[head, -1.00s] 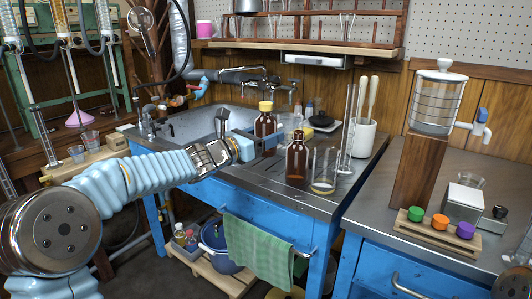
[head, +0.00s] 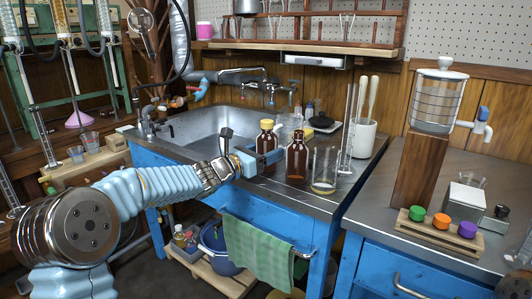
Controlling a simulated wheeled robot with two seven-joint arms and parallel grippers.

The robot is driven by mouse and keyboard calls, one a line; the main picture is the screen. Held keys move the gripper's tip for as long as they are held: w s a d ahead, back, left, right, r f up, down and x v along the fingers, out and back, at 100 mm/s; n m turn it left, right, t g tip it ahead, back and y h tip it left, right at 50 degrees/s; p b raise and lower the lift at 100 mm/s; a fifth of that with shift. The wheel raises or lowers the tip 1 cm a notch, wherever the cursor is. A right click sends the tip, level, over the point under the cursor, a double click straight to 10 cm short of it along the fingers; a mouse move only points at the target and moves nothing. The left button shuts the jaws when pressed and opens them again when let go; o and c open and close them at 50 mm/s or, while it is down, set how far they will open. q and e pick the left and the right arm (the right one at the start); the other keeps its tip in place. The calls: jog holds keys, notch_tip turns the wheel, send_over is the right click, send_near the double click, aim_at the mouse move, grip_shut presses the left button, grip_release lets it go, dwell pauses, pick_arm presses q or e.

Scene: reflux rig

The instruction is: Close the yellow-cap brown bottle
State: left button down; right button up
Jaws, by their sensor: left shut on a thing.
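The yellow-cap brown bottle (head: 266,141) is upright over the counter at the front of the sink's right side. Its yellow cap (head: 267,124) sits at the top of its neck; I cannot tell how tight it is. My left gripper (head: 268,158) is shut on the bottle's lower body, coming from the left and hiding part of it. Whether the bottle's base touches the counter is hidden. A second brown bottle (head: 297,160) with no visible yellow cap stands just to the right.
A glass beaker (head: 323,172) with a little yellowish liquid stands right of the second bottle. A white pot (head: 363,139) with pestles and a tall glass cylinder stand behind it. The sink basin (head: 195,128) lies behind my left arm. A green towel (head: 258,248) hangs at the front.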

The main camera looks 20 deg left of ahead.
pick_arm(q)
jog(key=c, duration=0.6)
grip_release()
jog(key=shift+f, duration=0.15)
jog(key=o, duration=0.4)
jog(key=shift+o, duration=0.2)
jog(key=shift+r, duration=0.25)
jog(key=v, duration=1.2)
jog(key=shift+b, duration=0.45)
jog(key=shift+s, duration=0.1)
